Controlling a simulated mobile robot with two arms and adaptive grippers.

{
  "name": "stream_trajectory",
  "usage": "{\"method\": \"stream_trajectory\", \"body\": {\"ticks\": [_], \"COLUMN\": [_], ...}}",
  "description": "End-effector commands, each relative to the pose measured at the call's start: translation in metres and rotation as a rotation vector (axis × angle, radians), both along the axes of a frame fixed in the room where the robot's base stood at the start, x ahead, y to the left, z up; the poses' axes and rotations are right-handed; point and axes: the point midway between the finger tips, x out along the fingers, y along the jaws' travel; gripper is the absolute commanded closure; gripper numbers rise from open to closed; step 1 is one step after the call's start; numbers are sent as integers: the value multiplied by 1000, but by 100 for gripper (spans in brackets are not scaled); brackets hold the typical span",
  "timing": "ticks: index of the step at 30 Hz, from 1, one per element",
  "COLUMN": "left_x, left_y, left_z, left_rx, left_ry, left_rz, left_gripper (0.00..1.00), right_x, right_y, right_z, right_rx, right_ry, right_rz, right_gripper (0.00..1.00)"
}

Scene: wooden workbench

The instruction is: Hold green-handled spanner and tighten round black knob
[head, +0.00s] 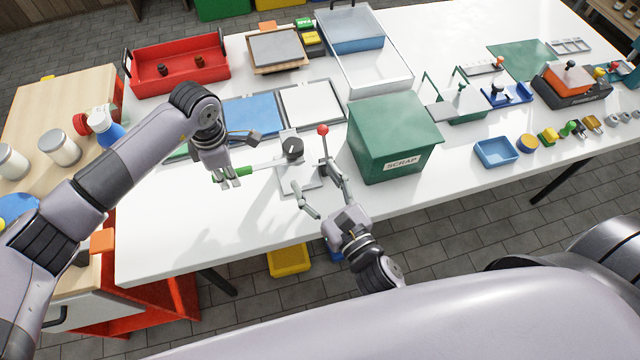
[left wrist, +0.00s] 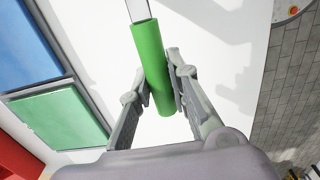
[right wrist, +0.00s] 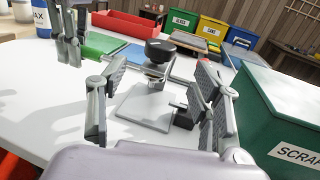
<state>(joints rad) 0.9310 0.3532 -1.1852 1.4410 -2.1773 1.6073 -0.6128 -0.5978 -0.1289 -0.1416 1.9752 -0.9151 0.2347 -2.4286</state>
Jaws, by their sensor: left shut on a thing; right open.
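The green-handled spanner's handle (left wrist: 153,60) is between the fingers of my left gripper (left wrist: 160,70), which is shut on it. In the head view, my left gripper (head: 230,180) is left of the fixture and the spanner's pale shaft (head: 262,166) points right toward it. The round black knob (head: 293,147) sits on top of a metal post on a light square plate. My right gripper (head: 313,178) is open and empty, in front of the fixture. In the right wrist view, the knob (right wrist: 159,50) shows beyond and between the open fingers (right wrist: 150,85). Where the spanner's far end sits is unclear.
A red-ball lever (head: 322,131) stands just right of the knob. The green SCRAP bin (head: 395,135) is close to my right gripper's right side. Blue and white panels (head: 250,112) lie behind the knob, with a red tray (head: 180,75) farther back. The front left tabletop (head: 170,235) is clear.

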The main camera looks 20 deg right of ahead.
Motion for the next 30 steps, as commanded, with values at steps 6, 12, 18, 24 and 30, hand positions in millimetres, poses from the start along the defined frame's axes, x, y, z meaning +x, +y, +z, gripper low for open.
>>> {"method": "stream_trajectory", "body": {"ticks": [6,12,18,24,30], "left_x": [0,0,0,0,0], "left_y": [0,0,0,0,0], "left_z": [0,0,0,0,0], "left_rx": [0,1,1,1,1], "left_ry": [0,0,0,0,0], "left_rz": [-1,-1,0,0,0], "left_gripper": [100,100,100,100,100], "right_x": [-14,-14,-13,-11,-13], "right_y": [-4,-4,0,17,33], "right_z": [0,0,5,32,66], "right_rx": [0,-1,53,394,918], "right_ry": [0,0,-6,-20,24], "right_rz": [-1,-1,12,99,236], "right_gripper": [41,41,41,41,41]}}
